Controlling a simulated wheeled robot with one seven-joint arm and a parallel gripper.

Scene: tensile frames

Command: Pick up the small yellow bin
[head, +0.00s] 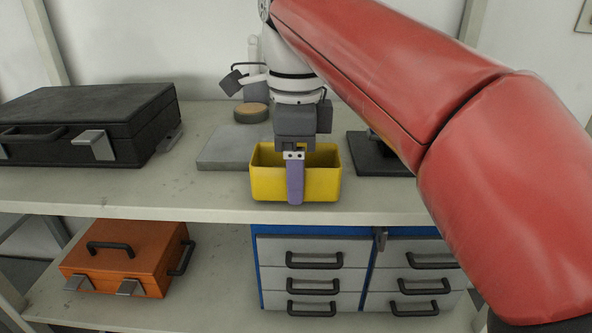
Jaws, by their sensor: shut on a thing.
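The small yellow bin (322,184) is in the middle of the head view, near the front edge of the upper shelf. It is open-topped and upright. My gripper (295,180) comes down from above onto the bin's front wall. One purple finger is in front of that wall; the other finger is hidden behind it, inside the bin. My gripper is shut on the front wall. I cannot tell whether the bin's base touches the shelf.
On the upper shelf (215,205), a black case (70,120) stands at left and a grey slab (230,150) lies just left of the bin. A dark flat base (375,160) is close on the right. Below are an orange case (130,258) and grey drawers (312,275).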

